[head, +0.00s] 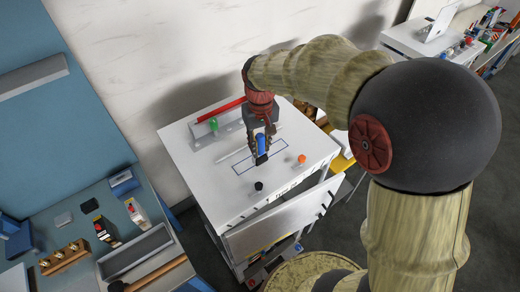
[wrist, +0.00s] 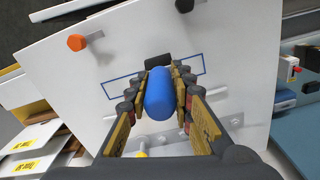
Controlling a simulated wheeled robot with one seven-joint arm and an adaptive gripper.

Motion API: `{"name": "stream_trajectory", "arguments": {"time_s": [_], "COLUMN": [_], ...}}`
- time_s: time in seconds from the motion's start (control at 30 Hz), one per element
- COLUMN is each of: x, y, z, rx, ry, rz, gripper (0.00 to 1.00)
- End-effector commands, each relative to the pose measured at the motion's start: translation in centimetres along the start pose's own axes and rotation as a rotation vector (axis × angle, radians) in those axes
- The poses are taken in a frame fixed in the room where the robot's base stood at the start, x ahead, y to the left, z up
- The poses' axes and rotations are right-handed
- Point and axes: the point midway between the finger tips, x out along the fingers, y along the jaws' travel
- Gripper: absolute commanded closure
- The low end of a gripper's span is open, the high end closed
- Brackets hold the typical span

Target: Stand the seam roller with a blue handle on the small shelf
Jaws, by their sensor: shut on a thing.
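The seam roller's blue handle (head: 261,144) is between the fingers of my gripper (head: 262,137), above the white worktop. In the wrist view the blue handle (wrist: 158,97) lies between both fingers of my gripper (wrist: 160,83). A dark end piece (wrist: 158,61) shows beyond the handle, over a blue outlined rectangle. In the head view the roller looks roughly upright, dark end down. I cannot tell whether it touches the worktop. A narrow grey ledge (head: 32,77) on the blue panel at left looks like a shelf; I cannot tell whether it is the small shelf.
The white worktop (head: 190,150) carries an orange knob (head: 301,158), a black knob (head: 258,186), a green piece (head: 214,125) and a red bar (head: 220,111).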

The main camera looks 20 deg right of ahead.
Motion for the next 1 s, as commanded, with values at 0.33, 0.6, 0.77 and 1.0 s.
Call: {"name": "stream_trajectory", "arguments": {"time_s": [0.33,0.6,0.77,1.0], "x": [2.4,2.7,2.7,2.7], "y": [-0.1,-0.1,-0.1,-0.1], "z": [0.1,0.1,0.1,0.1], "rx": [0.000,0.000,0.000,0.000], "ry": [-0.001,-0.002,-0.002,-0.002], "rz": [0.000,0.000,0.000,0.000], "gripper": [1.00,0.74,0.65,0.59]}}
